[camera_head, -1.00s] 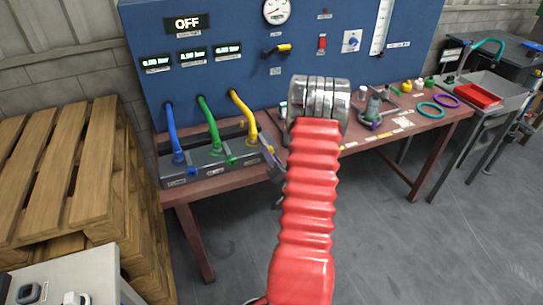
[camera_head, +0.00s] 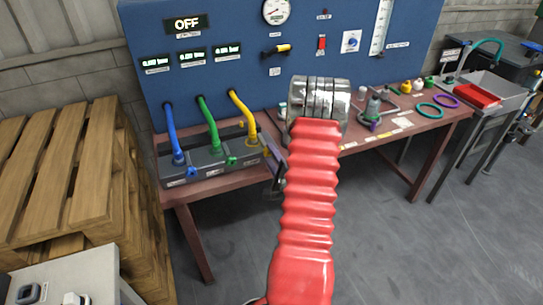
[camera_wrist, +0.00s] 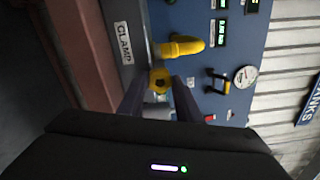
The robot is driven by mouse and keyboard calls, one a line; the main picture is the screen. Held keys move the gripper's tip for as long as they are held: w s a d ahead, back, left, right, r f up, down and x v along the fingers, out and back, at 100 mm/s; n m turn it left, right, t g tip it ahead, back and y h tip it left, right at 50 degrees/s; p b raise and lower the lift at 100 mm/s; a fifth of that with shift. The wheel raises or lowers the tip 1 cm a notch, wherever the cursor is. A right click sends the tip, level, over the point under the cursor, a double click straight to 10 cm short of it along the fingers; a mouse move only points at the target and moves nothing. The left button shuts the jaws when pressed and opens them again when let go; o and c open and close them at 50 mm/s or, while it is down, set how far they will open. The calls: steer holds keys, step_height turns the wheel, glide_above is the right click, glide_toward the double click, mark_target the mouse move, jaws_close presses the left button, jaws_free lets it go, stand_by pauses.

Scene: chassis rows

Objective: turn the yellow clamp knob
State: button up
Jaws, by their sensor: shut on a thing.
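The yellow clamp knob (camera_wrist: 158,79) shows in the wrist view between the fingertips of my gripper (camera_wrist: 157,93), near the printed word CLAMP. My gripper is shut on the knob. In the head view my gripper (camera_head: 271,155) is at the right end of the grey block (camera_head: 205,170) and largely edge-on. The knob cannot be made out there. The yellow hose (camera_head: 242,112) rises from the block beside it and also shows in the wrist view (camera_wrist: 185,46).
Blue (camera_head: 173,135) and green (camera_head: 208,122) hoses stand left of the yellow one. The blue panel (camera_head: 225,75) rises behind the bench. Rings, small fittings and a red tray (camera_head: 477,95) lie to the right. Wooden pallets (camera_head: 65,165) stand at left.

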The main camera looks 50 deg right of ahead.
steer(key=m, duration=0.4)
steer(key=shift+s+d+f, duration=0.1)
steer(key=shift+s+d, duration=0.05)
steer(key=shift+m, duration=1.8)
steer(key=o, duration=0.7)
steer(key=shift+c, duration=0.2)
steer(key=o, duration=0.4)
steer(key=v, duration=1.3)
steer(key=shift+s+a, duration=0.25)
steer(key=shift+a, duration=0.1)
